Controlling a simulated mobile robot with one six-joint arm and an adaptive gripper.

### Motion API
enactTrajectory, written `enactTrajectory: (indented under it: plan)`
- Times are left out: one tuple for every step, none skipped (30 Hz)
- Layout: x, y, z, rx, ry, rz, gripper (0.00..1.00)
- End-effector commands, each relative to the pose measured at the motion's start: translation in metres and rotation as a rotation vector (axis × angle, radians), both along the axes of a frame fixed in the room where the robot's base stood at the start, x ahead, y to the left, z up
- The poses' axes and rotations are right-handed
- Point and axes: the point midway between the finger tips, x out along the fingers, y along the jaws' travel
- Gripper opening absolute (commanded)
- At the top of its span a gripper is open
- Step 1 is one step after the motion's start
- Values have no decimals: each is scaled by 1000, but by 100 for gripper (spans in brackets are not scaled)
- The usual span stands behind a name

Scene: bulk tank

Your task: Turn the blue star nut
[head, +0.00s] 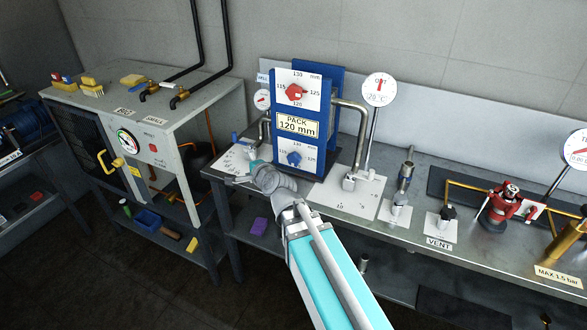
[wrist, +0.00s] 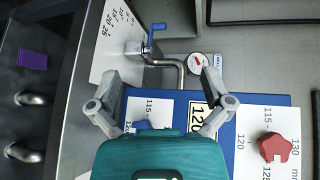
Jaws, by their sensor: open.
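The blue star nut (head: 294,158) sits on the lower white dial of the upright blue panel (head: 298,172), its pointer near 120. In the wrist view only part of the blue star nut (wrist: 142,126) shows, the rest hidden behind my gripper's teal body. My gripper (head: 238,180) is to the left of the lower dial in the head view, apart from the nut. In the wrist view my gripper (wrist: 163,84) has its two fingers spread wide with nothing between them.
A red star nut (head: 296,92) is on the upper dial and shows in the wrist view (wrist: 275,147). A blue-handled valve (wrist: 152,38) and bent pipe stand beside the panel. A grey pipe (head: 360,130) is right of it. A red valve (head: 500,205) stands farther right.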

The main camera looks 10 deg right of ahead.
Motion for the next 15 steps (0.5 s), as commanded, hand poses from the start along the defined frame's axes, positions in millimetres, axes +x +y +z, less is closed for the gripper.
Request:
enactTrajectory:
  plan:
    - [5,2,-5,92,-20,-46,100]
    - [8,2,-3,149,-34,-75,100]
    - [11,1,-1,226,-49,-113,100]
    - [14,0,1,286,-61,-142,100]
    - [15,-1,2,344,-72,-170,100]
    - [18,-3,3,422,-87,-208,100]
    - [19,-5,3,481,-97,-236,100]
    - [20,-7,3,539,-107,-264,100]
    - [22,-10,3,618,-120,-302,100]
    - [22,-12,2,677,-129,-330,100]
    - [23,-16,1,736,-140,-359,100]
    - [23,-20,-1,815,-153,-396,100]
    - [23,-23,-3,874,-162,-424,100]
    - [23,-26,-5,933,-172,-452,100]
    - [23,-30,-9,1010,-186,-491,100]
